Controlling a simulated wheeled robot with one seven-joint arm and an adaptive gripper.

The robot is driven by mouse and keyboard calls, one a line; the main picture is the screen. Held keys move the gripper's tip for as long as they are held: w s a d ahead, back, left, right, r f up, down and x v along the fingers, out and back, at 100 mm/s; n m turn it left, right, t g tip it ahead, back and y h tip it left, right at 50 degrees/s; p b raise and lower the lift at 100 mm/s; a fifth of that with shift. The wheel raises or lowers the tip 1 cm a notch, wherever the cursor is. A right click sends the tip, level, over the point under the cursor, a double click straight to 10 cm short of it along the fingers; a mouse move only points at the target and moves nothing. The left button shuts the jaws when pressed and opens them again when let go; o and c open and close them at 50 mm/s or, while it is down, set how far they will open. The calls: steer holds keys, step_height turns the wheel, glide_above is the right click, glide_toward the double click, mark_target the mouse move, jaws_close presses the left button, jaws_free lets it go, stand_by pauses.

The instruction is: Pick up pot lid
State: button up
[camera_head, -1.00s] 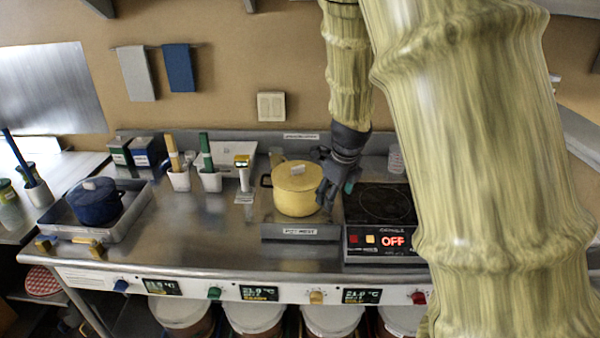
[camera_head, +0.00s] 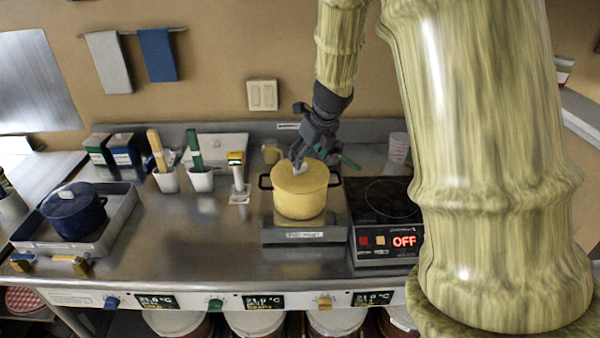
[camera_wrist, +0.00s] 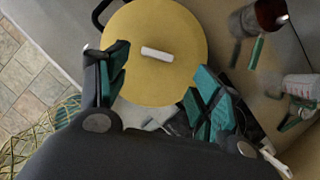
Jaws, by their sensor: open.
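A yellow pot (camera_head: 299,199) with dark side handles stands on a low grey stand in the head view. Its yellow lid (camera_head: 288,182) is on the pot and has a pale bar-shaped knob. In the wrist view the round lid (camera_wrist: 170,75) fills the upper middle, with the white knob (camera_wrist: 157,54) near its centre. My gripper (camera_head: 302,163) is above the back of the lid, close to the knob. In the wrist view my gripper (camera_wrist: 155,85) is open, its teal-padded fingers spread apart with the knob beyond and between them. Contact with the lid cannot be told.
A hot plate (camera_head: 388,200) reading OFF stands right of the pot. A blue pot (camera_head: 73,213) sits in a metal tray at left. White holders with utensils (camera_head: 200,178) stand behind left. The counter (camera_head: 190,240) left of the pot is clear.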

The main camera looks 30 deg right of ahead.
mark_target(302, 174)
steer(key=shift+w+f, duration=0.4)
steer(key=shift+a+f+p, duration=0.25)
steer(key=shift+f+p, duration=0.15)
steer(key=shift+p, duration=0.15)
steer(key=x, duration=0.4)
steer(key=shift+w+r+p, duration=0.15)
steer(key=shift+w+p, duration=0.15)
steer(key=shift+p, duration=0.05)
steer(key=shift+s, duration=0.2)
steer(key=shift+w, duration=0.15)
steer(key=c, duration=1.3)
steer(key=shift+o, duration=0.2)
steer(key=shift+r, duration=0.2)
